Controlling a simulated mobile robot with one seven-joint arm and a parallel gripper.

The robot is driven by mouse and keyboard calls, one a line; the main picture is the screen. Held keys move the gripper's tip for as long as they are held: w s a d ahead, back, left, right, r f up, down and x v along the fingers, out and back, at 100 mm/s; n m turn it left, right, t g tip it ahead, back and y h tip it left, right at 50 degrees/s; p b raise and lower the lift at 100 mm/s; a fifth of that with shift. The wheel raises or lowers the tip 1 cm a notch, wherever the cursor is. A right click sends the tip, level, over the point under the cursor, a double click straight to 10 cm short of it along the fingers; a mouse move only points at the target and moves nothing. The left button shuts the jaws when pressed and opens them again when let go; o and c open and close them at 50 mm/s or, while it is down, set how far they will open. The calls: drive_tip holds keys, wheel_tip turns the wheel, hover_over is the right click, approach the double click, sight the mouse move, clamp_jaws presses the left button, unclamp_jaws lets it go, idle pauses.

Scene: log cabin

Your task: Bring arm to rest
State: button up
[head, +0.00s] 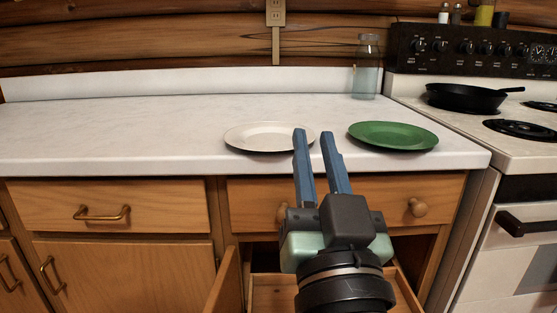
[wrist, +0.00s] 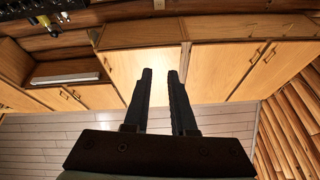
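My gripper (head: 315,136) is raised in front of the counter, over an open drawer or cabinet space below. In the head view its two blue fingers point up and stand a little apart, with nothing between them. In the wrist view the two dark fingers (wrist: 160,75) are also apart and empty, against cabinet fronts across the room. In the head view the left finger overlaps the white plate (head: 255,136) in the picture; I cannot tell that they touch.
A green plate (head: 393,136) lies on the white counter (head: 110,125). A glass jar (head: 366,70) stands at the back. A black pan (head: 466,96) sits on the stove at right. An open wooden drawer (head: 268,292) and an open cabinet door (head: 226,285) are below my gripper. The counter's left is clear.

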drive_tip(key=s+a+r+n+t+h+p, duration=0.1)
drive_tip(key=s+a+r+t, duration=0.1)
drive_tip(key=s+r, duration=0.5)
drive_tip(key=s+a+r+t+p, duration=0.2)
drive_tip(key=s+a+r+t, duration=0.1)
drive_tip(key=r, duration=0.8)
wheel_tip(320, 180, up, 36)
drive_tip(key=w+p, duration=0.1)
drive_tip(key=p, duration=3.5)
drive_tip(key=shift+w+d+f, duration=0.15)
drive_tip(key=shift+w+d, duration=0.05)
drive_tip(key=shift+d, duration=0.2)
